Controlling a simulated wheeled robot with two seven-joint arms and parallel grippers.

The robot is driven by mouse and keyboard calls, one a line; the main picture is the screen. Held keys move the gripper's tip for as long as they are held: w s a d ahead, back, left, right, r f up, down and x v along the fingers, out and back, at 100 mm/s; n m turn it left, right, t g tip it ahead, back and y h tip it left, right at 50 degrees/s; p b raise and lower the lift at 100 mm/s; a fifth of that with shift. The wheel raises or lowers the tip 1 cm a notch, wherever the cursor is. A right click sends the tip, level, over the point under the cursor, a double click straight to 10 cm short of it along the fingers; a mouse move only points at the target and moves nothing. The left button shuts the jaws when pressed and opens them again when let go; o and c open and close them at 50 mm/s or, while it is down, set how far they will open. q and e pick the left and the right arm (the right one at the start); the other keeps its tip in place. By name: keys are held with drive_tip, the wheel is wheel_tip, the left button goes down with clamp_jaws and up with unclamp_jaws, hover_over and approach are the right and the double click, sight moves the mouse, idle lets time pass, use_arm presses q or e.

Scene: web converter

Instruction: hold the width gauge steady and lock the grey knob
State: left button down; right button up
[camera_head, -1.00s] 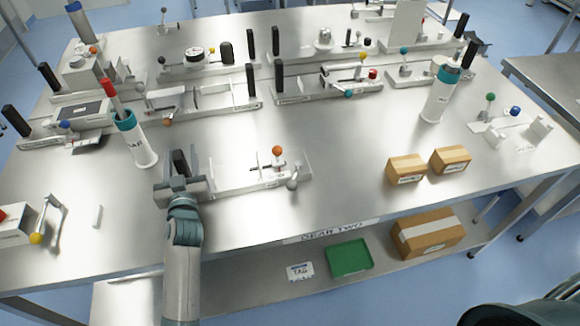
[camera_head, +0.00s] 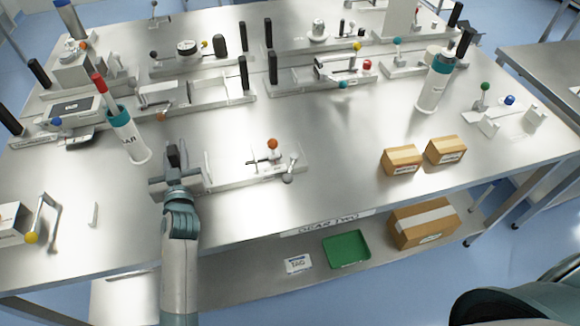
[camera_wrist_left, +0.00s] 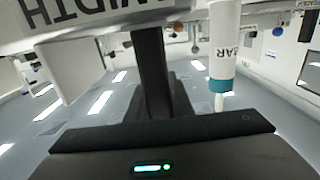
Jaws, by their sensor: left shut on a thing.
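The width gauge (camera_head: 232,180) is a long pale plate lying near the front of the steel table. It carries an orange ball (camera_head: 272,144) on a small clamp and a grey knob (camera_head: 288,180) at its right end. My left gripper (camera_head: 174,172) is at the gauge's left end, shut on its upright black handle (camera_head: 173,155). In the left wrist view the dark handle (camera_wrist_left: 152,70) stands between the jaws, beside a pale body lettered WIDTH (camera_wrist_left: 85,22). The grey knob cannot be made out there. My right gripper is out of view.
Two cardboard boxes (camera_head: 402,160) (camera_head: 445,150) sit to the right. Several other gauges fill the back. The table between the gauge and the boxes is clear.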

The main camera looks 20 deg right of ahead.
use_arm(q)
drive_tip(key=shift+r, duration=0.1)
drive_tip(key=shift+f, duration=0.35)
